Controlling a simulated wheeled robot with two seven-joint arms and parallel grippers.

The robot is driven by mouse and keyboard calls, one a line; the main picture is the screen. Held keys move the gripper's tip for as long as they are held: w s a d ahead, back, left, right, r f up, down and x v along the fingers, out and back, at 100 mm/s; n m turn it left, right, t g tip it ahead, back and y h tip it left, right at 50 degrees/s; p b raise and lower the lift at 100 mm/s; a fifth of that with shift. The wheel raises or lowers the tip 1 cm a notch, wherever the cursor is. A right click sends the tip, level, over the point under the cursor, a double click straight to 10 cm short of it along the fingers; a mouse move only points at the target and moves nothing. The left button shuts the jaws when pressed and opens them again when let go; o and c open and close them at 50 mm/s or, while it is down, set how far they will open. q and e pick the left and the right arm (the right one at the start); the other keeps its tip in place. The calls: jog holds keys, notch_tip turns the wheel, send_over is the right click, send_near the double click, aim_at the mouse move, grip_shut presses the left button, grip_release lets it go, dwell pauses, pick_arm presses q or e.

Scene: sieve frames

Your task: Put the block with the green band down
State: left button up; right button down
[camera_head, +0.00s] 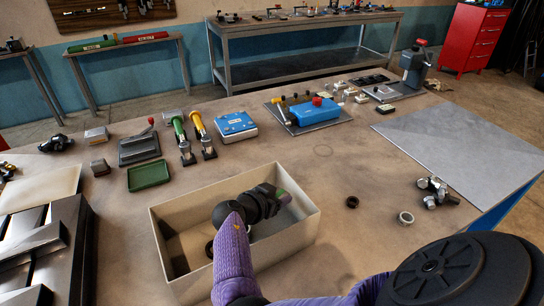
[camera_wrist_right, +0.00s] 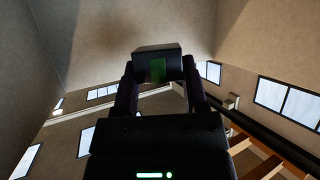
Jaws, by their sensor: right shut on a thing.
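The block with the green band shows in the wrist view (camera_wrist_right: 157,62) as a dark block with a green patch, held between the two fingers. My right gripper (camera_wrist_right: 157,80) is shut on it. In the head view, my right gripper (camera_head: 277,193) is over the open beige box (camera_head: 168,232), near its back right part. Only a bit of the block and its green band (camera_head: 283,192) shows past the fingers there. I cannot tell how high the block is above the box floor. My left gripper is not in view.
A green tray (camera_head: 149,175), clamps and a blue device (camera_head: 305,112) stand behind the box. A black ring (camera_head: 352,202), a metal ring (camera_head: 405,218) and metal fittings (camera_head: 435,191) lie to the right. A grey plate (camera_head: 465,145) is at far right.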

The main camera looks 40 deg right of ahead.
notch_tip(320, 180, down, 3)
jog(key=shift+b, duration=0.7)
jog(key=shift+r, duration=0.25)
jog(key=shift+f, duration=0.3)
jog(key=shift+s+f+b, duration=0.1)
jog(key=shift+f+b, duration=0.25)
jog(key=shift+b, duration=0.3)
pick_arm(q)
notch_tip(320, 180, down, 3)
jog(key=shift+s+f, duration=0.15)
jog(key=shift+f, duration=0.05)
pick_arm(e)
jog(key=shift+c, duration=0.6)
grip_release()
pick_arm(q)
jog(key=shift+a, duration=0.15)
